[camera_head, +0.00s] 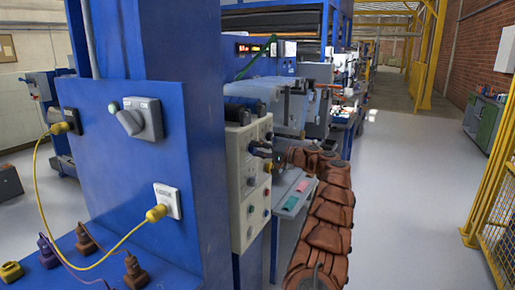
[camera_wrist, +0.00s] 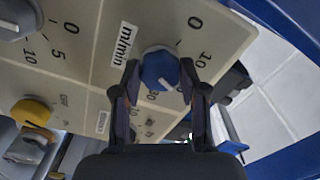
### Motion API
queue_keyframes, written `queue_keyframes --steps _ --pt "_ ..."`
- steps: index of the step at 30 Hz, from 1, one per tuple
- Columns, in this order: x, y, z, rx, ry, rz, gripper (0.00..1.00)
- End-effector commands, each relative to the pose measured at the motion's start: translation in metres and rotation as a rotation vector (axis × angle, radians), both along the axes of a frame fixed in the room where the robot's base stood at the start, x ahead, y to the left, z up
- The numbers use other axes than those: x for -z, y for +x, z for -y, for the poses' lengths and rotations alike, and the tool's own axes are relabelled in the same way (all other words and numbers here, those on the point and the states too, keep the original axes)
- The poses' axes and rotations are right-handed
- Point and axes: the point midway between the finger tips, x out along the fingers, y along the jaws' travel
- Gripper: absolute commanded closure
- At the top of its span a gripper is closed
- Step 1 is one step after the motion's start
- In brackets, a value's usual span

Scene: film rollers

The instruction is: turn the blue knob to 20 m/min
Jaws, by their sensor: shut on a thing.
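In the wrist view the blue knob (camera_wrist: 158,66) sits on a cream panel (camera_wrist: 75,75) beside an "m/min" label (camera_wrist: 123,42). My gripper (camera_wrist: 161,74) has one finger on each side of the knob and is shut on it. The knob's white pointer mark shows at its lower right. A "0" and a "10" are readable to the knob's right; other scale figures below it are partly hidden by my fingers, so the exact setting is unclear. In the head view my gripper (camera_head: 268,155) is at the cream panel's face, and the knob is not distinguishable.
A yellow knob (camera_wrist: 30,111) and a grey knob (camera_wrist: 18,18) are on the same panel. A blue column (camera_head: 160,60) with a grey switch (camera_head: 141,119) and yellow cable stands left of the panel. A small tray (camera_head: 297,195) lies below my gripper. Open floor lies to the right.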

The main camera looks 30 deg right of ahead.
Motion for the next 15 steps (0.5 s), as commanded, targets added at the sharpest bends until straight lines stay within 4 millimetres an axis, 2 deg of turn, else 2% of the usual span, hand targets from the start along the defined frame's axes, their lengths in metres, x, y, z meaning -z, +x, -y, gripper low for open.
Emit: queue_keyframes --steps 12,13,15 --pt "-0.0006 0.0002 0.0005 0.003 0.008 -0.003 0.92" --pt "-0.0006 0.0002 0.0005 0.003 0.008 -0.003 0.57" --pt "-0.0006 0.0001 0.0005 0.002 0.007 -0.003 0.49"
